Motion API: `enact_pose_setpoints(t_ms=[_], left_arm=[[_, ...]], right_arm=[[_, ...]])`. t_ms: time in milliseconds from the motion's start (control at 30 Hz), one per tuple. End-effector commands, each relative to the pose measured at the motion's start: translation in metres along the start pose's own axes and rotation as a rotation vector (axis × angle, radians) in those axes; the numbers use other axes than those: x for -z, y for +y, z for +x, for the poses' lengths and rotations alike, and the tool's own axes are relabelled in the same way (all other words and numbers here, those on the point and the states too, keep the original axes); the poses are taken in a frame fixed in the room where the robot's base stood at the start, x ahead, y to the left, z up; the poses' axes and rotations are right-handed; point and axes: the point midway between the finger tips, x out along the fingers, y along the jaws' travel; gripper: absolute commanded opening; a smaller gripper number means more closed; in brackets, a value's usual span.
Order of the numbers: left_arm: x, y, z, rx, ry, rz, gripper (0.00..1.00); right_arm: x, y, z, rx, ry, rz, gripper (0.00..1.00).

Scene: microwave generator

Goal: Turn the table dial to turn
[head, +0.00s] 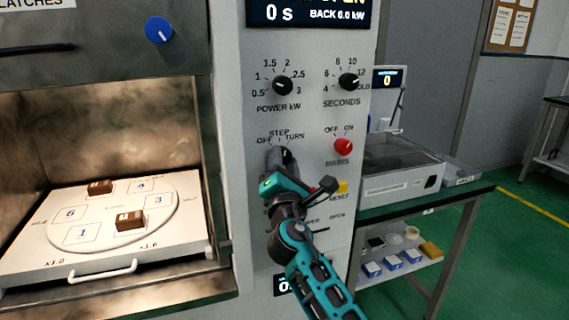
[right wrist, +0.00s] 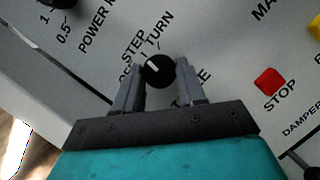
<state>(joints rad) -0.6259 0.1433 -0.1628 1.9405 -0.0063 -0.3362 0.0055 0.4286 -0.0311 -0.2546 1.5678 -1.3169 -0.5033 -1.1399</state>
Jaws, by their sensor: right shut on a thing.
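The table dial (right wrist: 159,70) is a round black knob with a white mark, below the labels OFF, STEP and TURN. In the right wrist view it sits between the two grey fingers of my right gripper (right wrist: 158,88), which is shut on it. The white mark shows on the knob's upper left; I cannot tell exactly which label it points at. In the head view my right gripper (head: 282,158) reaches up to the panel (head: 330,55) from below and covers most of the dial. My left gripper is not in view.
Above are the power dial (head: 283,85) and seconds dial (head: 348,82). A red knob (head: 343,147) is to the right. The red stop button (right wrist: 268,81) is close by. The open chamber with its numbered turntable (head: 160,220) and brown blocks is at left; a bench (head: 430,200) is at right.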

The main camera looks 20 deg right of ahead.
Motion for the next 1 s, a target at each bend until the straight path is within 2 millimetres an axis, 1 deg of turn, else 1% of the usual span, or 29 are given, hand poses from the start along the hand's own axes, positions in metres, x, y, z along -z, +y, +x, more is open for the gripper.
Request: enact_pose_setpoints(t_ms=[200, 500, 700, 1000], left_arm=[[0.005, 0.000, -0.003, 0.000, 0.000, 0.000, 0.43], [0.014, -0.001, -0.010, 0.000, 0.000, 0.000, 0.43], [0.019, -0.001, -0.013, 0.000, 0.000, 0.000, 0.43], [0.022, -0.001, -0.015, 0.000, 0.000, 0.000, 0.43]], right_arm=[[0.000, 0.003, 0.000, 0.081, 0.002, 0.195, 0.09], [-0.001, 0.005, 0.000, 0.179, 0.002, 0.429, 0.09], [-0.001, 0.006, 0.001, 0.225, 0.002, 0.539, 0.09], [-0.001, 0.005, 0.000, 0.260, 0.001, 0.622, 0.09]])
